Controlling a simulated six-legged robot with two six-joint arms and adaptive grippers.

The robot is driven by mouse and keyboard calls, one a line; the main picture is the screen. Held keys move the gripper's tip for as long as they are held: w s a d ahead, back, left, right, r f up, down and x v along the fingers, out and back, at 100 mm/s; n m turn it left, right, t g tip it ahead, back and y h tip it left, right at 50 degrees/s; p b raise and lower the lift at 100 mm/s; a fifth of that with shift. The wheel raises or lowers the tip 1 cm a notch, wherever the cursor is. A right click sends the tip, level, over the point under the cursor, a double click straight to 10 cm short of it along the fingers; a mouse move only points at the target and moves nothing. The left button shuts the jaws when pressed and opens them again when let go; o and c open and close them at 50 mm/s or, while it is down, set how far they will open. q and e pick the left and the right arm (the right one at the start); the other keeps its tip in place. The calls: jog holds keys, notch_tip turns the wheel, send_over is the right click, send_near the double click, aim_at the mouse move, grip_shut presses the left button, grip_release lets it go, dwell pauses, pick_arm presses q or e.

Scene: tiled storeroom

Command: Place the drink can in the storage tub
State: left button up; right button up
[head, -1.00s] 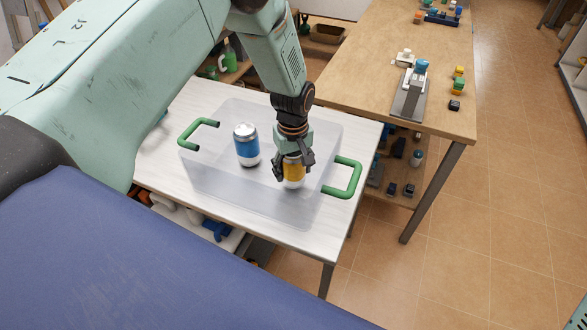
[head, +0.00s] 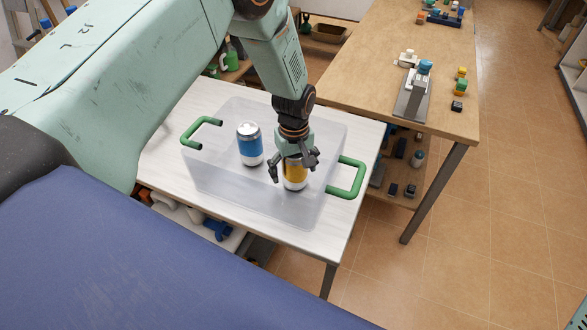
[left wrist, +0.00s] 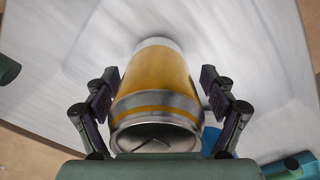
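The storage tub (head: 215,186) is a clear, translucent box with green handles on the white table. A yellow drink can (head: 295,183) with white and silver bands stands in its right part, its top partly hidden by my left gripper. My left gripper (head: 293,171) points down over this can, with its fingers spread on both sides. In the left wrist view the yellow can (left wrist: 155,85) sits between the fingers, with a visible gap on each side. A blue and white can (head: 250,146) stands upright in the tub to the left. My right gripper is not in view.
The white table (head: 180,118) has bare space around the tub. A wooden table (head: 365,70) stands behind to the right, holding a grey device (head: 411,97) and small coloured blocks. Shelves with items sit below both tables. Tiled floor (head: 480,230) is open at right.

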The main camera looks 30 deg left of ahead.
pick_arm(q)
jog(key=shift+d+r, duration=0.15)
jog(key=shift+r, duration=0.05)
notch_tip(320, 180, up, 11)
jog(key=shift+r+p, duration=0.1)
jog(key=shift+p, duration=0.3)
jog(key=shift+a+r, duration=0.3)
jog(key=shift+r, duration=0.1)
jog(key=shift+d, duration=0.2)
